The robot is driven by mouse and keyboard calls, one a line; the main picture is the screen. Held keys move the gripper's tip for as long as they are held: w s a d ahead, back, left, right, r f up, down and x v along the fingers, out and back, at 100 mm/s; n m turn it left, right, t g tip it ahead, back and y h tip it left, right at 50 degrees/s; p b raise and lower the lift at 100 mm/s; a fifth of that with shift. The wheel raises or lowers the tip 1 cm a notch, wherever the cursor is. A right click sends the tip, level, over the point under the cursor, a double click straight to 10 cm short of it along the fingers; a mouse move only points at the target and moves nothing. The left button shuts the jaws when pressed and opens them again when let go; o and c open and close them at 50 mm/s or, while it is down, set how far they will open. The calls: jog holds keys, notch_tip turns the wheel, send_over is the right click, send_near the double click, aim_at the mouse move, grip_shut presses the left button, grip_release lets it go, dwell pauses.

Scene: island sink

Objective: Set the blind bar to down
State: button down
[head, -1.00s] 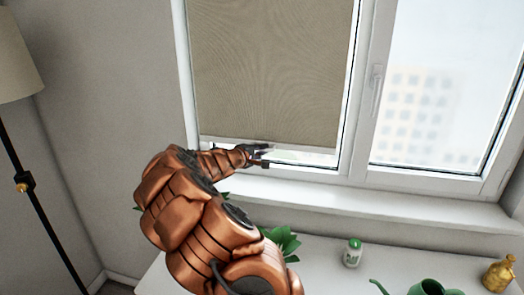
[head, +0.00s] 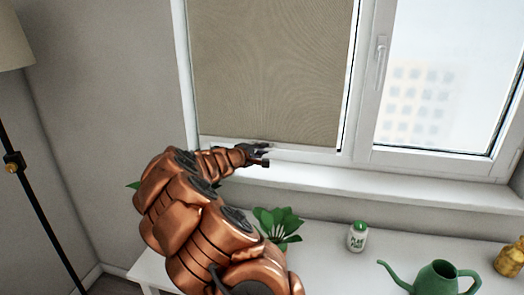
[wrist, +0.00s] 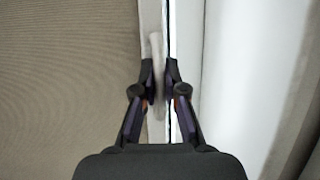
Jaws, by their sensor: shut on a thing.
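The beige roller blind (head: 265,75) hangs over the left window pane, its lower edge near the bottom of the frame. The light blind bar (head: 310,149) runs along that lower edge. My gripper (head: 262,155) is at the bar, left of its middle. In the wrist view my gripper (wrist: 160,80) is shut on the blind bar (wrist: 156,110), which lies between the two fingers. The blind fabric (wrist: 70,80) fills the left of that view. My gripper hides part of the bar in the head view.
The white window sill (head: 340,187) is just below my gripper. A white table (head: 335,265) below holds a green plant (head: 278,225), a bottle (head: 357,237), a green watering can (head: 435,278) and a gold ornament (head: 509,260). A floor lamp (head: 14,160) stands at left.

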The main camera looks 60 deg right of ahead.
jog(key=shift+f+b, duration=0.4)
jog(key=shift+f, duration=0.45)
jog(key=shift+r, duration=0.1)
jog(key=c, duration=1.2)
grip_release()
jog(key=shift+a, duration=0.1)
jog(key=a+r, duration=0.2)
jog(key=a, duration=0.9)
jog(key=shift+w+a, duration=0.25)
jog(key=shift+a, duration=0.1)
jog(key=shift+r, duration=0.1)
